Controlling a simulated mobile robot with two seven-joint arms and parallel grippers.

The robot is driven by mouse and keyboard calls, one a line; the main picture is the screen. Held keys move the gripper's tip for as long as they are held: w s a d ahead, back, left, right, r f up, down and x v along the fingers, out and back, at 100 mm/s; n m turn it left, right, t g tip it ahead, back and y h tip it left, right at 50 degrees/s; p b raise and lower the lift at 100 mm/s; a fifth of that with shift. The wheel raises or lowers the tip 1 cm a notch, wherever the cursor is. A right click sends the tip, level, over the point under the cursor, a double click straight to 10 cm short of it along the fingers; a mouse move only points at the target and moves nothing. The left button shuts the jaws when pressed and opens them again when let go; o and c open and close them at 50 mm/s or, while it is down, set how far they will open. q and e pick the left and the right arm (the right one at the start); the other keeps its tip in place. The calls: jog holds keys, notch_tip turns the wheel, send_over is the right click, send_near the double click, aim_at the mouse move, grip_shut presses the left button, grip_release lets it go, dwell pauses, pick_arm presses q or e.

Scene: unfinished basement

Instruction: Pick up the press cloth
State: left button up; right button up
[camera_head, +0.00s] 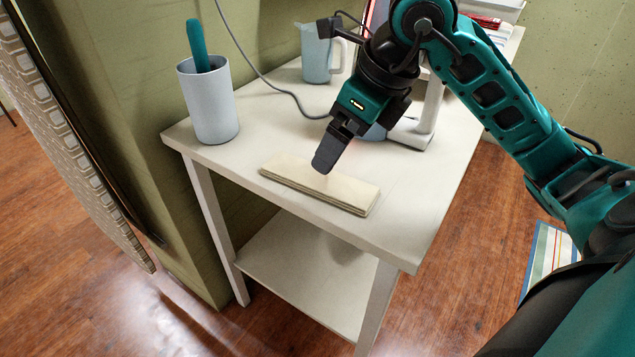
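The press cloth (290,175) is a flat, folded cream cloth in several layers. It lies near the front edge of a small white table (250,202). My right arm reaches in from the right, and its gripper (323,168) points down over the back middle of the cloth. The dark fingers are seen side-on and overlap, so I cannot tell whether they are open. I also cannot tell whether they touch the cloth. My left gripper is not in view.
A grey-white cup (208,108) with a teal-handled item (197,45) stands at the table's left. A pale jug (316,55) stands at the back. A grey cord (258,75) crosses the tabletop. A patterned ironing board (60,140) stands upright at the left.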

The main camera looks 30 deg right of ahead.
aim_at(320, 177)
jog(key=x, duration=0.3)
jog(key=shift+w+a+f+b, duration=0.1)
jog(key=shift+f+b, duration=0.2)
jog(key=x, duration=0.1)
jog(key=b+x, duration=0.1)
jog(key=x, duration=0.3)
jog(key=shift+w+d, duration=0.2)
jog(key=shift+d, duration=0.15)
jog(key=shift+w+f+b, duration=0.1)
jog(key=shift+b, duration=0.2)
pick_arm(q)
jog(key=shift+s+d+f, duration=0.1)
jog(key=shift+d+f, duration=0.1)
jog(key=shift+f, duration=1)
pick_arm(e)
jog(key=shift+c, duration=0.3)
jog(key=shift+c, duration=0.7)
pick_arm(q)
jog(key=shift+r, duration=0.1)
pick_arm(e)
jog(key=c, duration=0.9)
